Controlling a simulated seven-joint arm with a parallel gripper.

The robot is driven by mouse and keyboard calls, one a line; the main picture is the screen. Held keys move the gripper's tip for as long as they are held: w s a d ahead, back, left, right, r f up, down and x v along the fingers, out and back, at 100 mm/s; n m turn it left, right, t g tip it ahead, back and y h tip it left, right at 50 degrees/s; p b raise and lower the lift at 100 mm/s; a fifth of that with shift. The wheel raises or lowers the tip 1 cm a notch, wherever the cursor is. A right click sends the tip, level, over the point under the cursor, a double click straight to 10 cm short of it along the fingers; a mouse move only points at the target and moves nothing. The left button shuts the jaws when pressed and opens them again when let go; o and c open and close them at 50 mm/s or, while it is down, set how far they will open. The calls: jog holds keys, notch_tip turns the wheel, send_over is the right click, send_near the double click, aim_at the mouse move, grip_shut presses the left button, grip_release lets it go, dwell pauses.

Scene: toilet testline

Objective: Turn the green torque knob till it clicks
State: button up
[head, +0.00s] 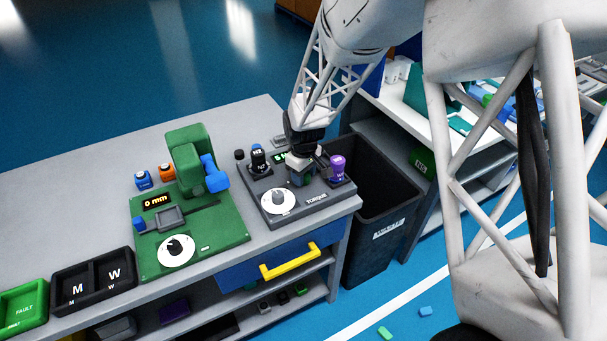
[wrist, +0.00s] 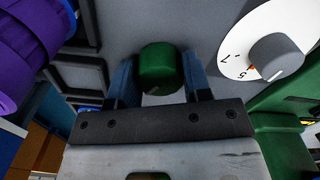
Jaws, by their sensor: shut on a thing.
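The green torque knob (wrist: 160,68) stands between the two blue fingers of my gripper (wrist: 159,85) in the wrist view, and the fingers are shut on its sides. In the head view my gripper (head: 300,172) is over the dark grey torque station (head: 310,209), and the knob (head: 299,180) is mostly hidden by it. A white dial (head: 277,202) with a grey pointer sits on the station's front left. The dial also shows in the wrist view (wrist: 240,30), with a red mark near the 5.
A purple piece (head: 337,165) stands right of my gripper, and dark pieces (head: 258,158) stand to its left. The green measuring station (head: 190,200) is farther left. A black bin (head: 382,205) stands beside the bench's right end.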

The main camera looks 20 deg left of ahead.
jog(key=shift+m, duration=0.5)
jog(key=o, duration=0.9)
jog(key=shift+r, duration=0.15)
jog(key=shift+r, duration=3.8)
